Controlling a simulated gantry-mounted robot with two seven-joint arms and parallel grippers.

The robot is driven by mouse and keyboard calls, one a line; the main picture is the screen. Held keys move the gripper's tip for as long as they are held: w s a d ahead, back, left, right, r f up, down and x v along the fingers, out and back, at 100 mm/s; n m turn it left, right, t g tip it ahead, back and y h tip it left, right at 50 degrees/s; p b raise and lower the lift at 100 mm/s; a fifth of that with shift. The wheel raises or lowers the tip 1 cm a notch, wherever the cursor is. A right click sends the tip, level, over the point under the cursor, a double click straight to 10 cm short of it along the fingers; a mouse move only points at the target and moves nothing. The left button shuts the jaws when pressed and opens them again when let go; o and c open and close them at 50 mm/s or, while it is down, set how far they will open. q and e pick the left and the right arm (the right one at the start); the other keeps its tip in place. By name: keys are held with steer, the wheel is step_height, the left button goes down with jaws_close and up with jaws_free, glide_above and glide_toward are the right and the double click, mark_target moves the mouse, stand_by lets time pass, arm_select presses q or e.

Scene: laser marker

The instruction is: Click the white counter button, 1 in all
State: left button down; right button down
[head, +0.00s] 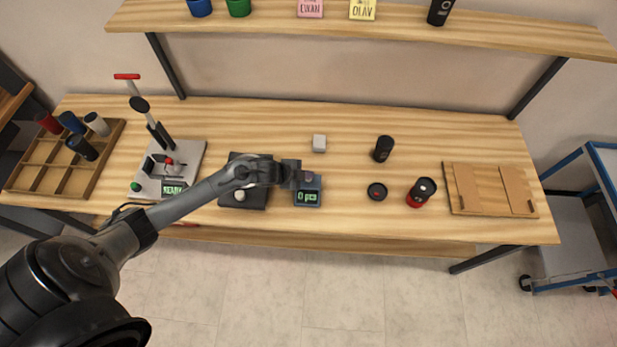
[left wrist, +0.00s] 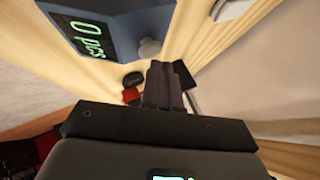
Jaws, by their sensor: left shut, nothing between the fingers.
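The blue-grey counter box (head: 307,198) stands near the table's front, its green display reading "0 pcs". It also shows at the top of the left wrist view (left wrist: 125,14). Its pale round button (left wrist: 149,48) shows there beside the display; in the head view my gripper hides it. My left gripper (head: 310,179) is over the rear of the counter. In the left wrist view its fingers (left wrist: 163,72) are shut and empty, with the tips just below the button in the picture. I cannot tell whether they touch it. My right gripper is not in view.
A black box with a white knob (head: 239,195) stands left of the counter, partly under my arm. A black cylinder (head: 383,149), a dark disc (head: 377,191) and a red-black container (head: 421,192) stand to the right.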

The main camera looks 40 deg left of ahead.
arm_select(q)
steer(key=shift+f+b, duration=0.3)
steer(key=shift+f, duration=0.2)
stand_by(0.3)
steer(key=shift+r, duration=0.1)
stand_by(0.3)
steer(key=shift+r+p, duration=0.85)
steer(key=shift+p, duration=0.15)
step_height(320, 180, up, 5)
steer(key=p, duration=0.5)
stand_by(0.4)
